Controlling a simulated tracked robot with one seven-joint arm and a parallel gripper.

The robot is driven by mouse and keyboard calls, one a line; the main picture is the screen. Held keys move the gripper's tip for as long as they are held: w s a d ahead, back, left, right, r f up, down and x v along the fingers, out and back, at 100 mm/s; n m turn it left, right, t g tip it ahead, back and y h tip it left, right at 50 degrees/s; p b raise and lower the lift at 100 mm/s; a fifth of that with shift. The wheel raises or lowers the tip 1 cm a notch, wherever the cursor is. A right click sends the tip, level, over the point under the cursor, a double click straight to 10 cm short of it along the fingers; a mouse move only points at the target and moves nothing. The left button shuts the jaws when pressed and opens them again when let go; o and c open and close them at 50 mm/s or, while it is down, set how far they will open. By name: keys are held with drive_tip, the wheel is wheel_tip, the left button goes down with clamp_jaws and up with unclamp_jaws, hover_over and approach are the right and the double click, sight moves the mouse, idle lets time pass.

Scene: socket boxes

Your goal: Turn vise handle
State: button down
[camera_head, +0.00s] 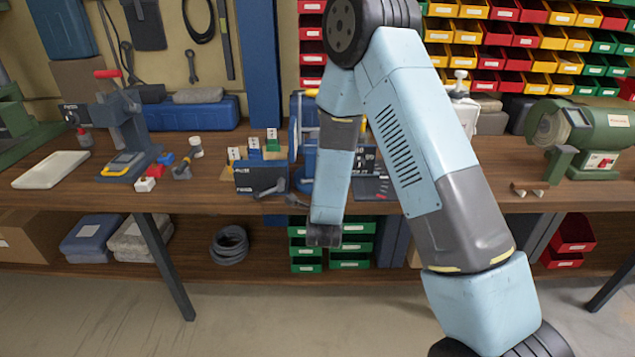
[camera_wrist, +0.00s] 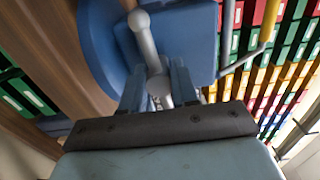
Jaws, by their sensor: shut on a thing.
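The vise (camera_wrist: 185,38) shows in the wrist view as a blue body with a rounded blue part at its left. Its handle (camera_wrist: 148,45) is a grey metal bar with a ball at each end. One ball is at the top and the other sits low, between my fingers. My gripper (camera_wrist: 158,74) is shut on the handle, with one finger on each side of the bar near the lower ball. In the head view my arm hangs in front of the bench, the gripper's fingers cannot be made out, and the vise is mostly hidden.
The wooden workbench (camera_head: 230,202) carries a drill press (camera_head: 122,130) at left and a green bench grinder (camera_head: 590,135) at right. Small blocks and a dark box (camera_head: 262,178) lie left of my arm. Green bins (camera_head: 350,245) stand on the lower shelf.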

drive_tip(key=shift+s+d+f+m, duration=0.2)
drive_tip(key=shift+f+m, duration=0.1)
drive_tip(key=shift+m, duration=0.1)
drive_tip(key=c, duration=0.9)
unclamp_jaws()
drive_tip(key=shift+w+a+r, duration=0.1)
drive_tip(key=shift+w, duration=0.05)
drive_tip(key=shift+o, duration=0.2)
